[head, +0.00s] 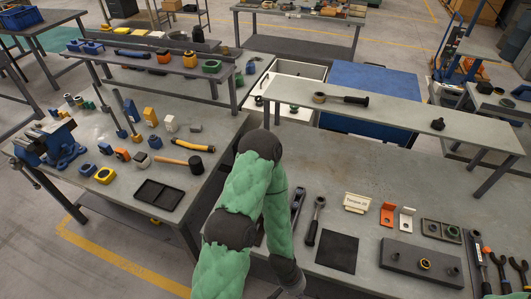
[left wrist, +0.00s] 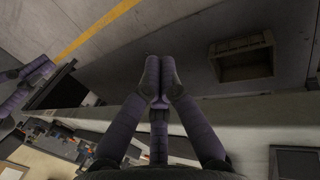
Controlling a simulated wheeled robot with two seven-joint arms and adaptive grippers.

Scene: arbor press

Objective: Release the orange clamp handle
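I cannot make out a clamp with an orange handle for certain in either view. An upright orange bracket (head: 387,213) stands on the right-hand bench in the head view, beside a white one. My left arm hangs over that bench's left end, its wrist low at the bottom edge of the head view. In the left wrist view my left gripper (left wrist: 159,78) has its purple fingers together at the tips, with nothing visible between them. A similar purple shape at that view's left edge looks like my right gripper (left wrist: 32,88); its opening is unclear.
The right-hand bench (head: 345,155) carries a black mat (head: 337,251), a dark grey block (head: 420,262), a ratchet and pliers. The left bench holds a blue vise (head: 55,145), a mallet (head: 185,163) and several small parts. A raised shelf (head: 400,112) runs along the back.

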